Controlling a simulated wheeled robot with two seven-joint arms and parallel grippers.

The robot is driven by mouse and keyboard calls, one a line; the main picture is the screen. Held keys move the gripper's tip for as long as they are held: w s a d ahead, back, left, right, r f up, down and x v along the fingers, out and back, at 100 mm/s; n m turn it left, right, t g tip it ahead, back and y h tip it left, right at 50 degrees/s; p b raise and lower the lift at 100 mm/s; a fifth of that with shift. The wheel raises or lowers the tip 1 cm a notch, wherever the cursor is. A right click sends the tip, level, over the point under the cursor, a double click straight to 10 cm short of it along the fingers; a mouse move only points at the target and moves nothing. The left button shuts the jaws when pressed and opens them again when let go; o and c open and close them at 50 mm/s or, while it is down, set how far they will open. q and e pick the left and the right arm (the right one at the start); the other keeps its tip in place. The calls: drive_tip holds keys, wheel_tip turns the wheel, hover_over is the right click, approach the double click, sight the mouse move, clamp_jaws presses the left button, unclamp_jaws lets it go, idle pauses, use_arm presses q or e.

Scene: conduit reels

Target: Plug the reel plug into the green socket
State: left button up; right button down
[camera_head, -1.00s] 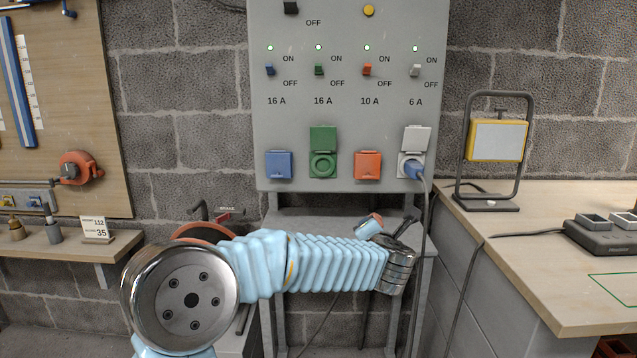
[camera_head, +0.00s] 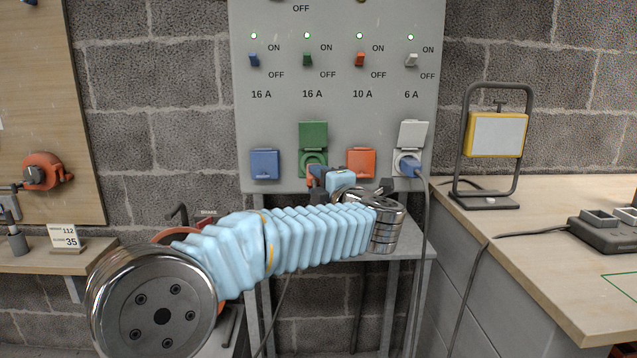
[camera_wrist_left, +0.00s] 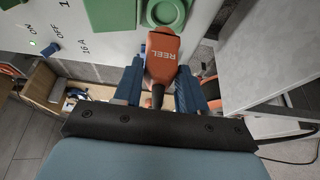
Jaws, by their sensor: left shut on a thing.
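The green socket (camera_head: 311,160) is on the grey panel with its green lid (camera_head: 313,134) flipped up. It also shows at the top of the left wrist view (camera_wrist_left: 162,13). My left gripper (camera_head: 324,177) is just below and to the right of it. The gripper is shut on the orange reel plug (camera_head: 312,172), marked REEL in the left wrist view (camera_wrist_left: 163,58). There, the plug's front end points at the green socket's lower edge and overlaps it in the picture. Its pins are hidden, and I cannot tell whether they touch. My right gripper is not in view.
Closed blue (camera_head: 265,164) and orange (camera_head: 361,163) sockets flank the green one. A blue plug (camera_head: 409,168) with a hanging cable is in the white socket. A grey shelf (camera_head: 404,245) is below the panel. A work lamp (camera_head: 495,134) stands on the right bench.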

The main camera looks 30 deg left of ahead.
use_arm(q)
drive_tip(key=shift+w+a+r+p, duration=0.1)
drive_tip(key=shift+w+a+p, duration=0.3)
drive_tip(key=shift+w, duration=0.3)
drive_tip(key=shift+w+a+p, duration=0.3)
drive_tip(key=shift+w+a, duration=0.15)
drive_tip(key=shift+w, duration=0.2)
drive_tip(key=shift+w+a+p, duration=0.35)
drive_tip(key=shift+w+a, duration=0.15)
drive_tip(key=shift+w, duration=0.3)
drive_tip(key=shift+w+a, duration=0.25)
drive_tip(key=shift+w, duration=0.05)
idle(0.9)
drive_tip(key=o, duration=1.1)
drive_tip(key=b+v, duration=0.1)
drive_tip(key=v, duration=1.3)
drive_tip(key=shift+w, duration=0.1)
